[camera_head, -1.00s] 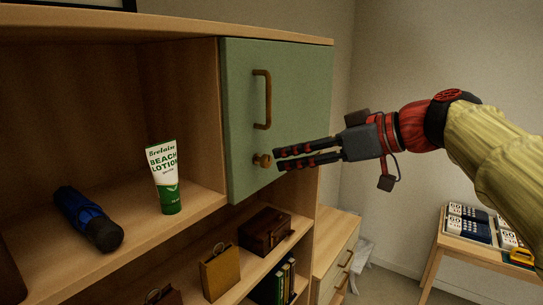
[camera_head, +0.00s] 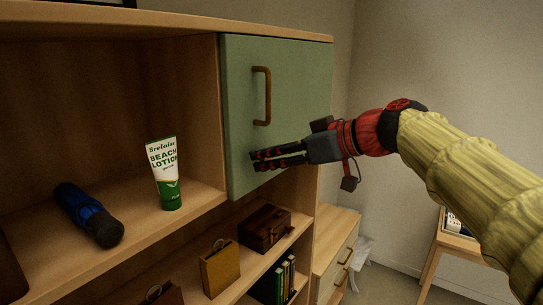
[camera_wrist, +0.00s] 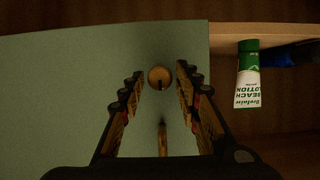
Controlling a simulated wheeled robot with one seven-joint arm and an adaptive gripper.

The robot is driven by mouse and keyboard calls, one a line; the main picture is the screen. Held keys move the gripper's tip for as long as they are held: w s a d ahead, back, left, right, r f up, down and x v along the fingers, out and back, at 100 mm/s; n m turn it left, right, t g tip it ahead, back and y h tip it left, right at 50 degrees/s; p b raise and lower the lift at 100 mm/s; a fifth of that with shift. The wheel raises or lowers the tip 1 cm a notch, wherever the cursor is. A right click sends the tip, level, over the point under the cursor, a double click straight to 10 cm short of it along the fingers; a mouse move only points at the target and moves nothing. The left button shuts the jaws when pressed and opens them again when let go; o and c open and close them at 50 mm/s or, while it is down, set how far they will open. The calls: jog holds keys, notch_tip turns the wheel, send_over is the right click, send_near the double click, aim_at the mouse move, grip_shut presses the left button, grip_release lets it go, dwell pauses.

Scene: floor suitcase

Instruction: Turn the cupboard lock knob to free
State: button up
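The green cupboard door (camera_head: 290,90) is closed, with a brown bar handle (camera_head: 262,96). In the wrist view the round, brass-coloured lock knob (camera_wrist: 159,77) shows on the door, with a dark slot-like mark in it. My gripper (camera_head: 254,161) is at the lower part of the door and hides the knob in the head view. In the wrist view my gripper (camera_wrist: 160,88) is open, one finger on each side of the knob, with visible gaps on both sides. The bar handle (camera_wrist: 162,138) lies lower between the fingers. How deep the fingertips reach is unclear.
A beach lotion tube (camera_head: 165,175) and a blue umbrella (camera_head: 88,215) are on the open shelf left of the door. Below are a yellow bag (camera_head: 220,270), a brown case (camera_head: 264,229) and books. A drawer unit (camera_head: 338,255) stands right.

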grip_shut()
dwell(0.5)
jog(key=m+g+y, duration=0.1)
jog(key=m+y, duration=0.1)
jog(key=m, duration=0.2)
jog(key=m+g+y+p, duration=0.1)
jog(key=m+y, duration=0.1)
jog(key=m, duration=0.3)
jog(key=f+m+g+y+p, duration=0.1)
jog(key=m+y, duration=0.1)
jog(key=m, duration=0.2)
jog(key=shift+w+d+g+y, duration=0.3)
jog(key=shift+w+g, duration=0.1)
jog(key=shift+m, duration=0.3)
dwell(0.4)
jog(key=shift+o, duration=1)
grip_release()
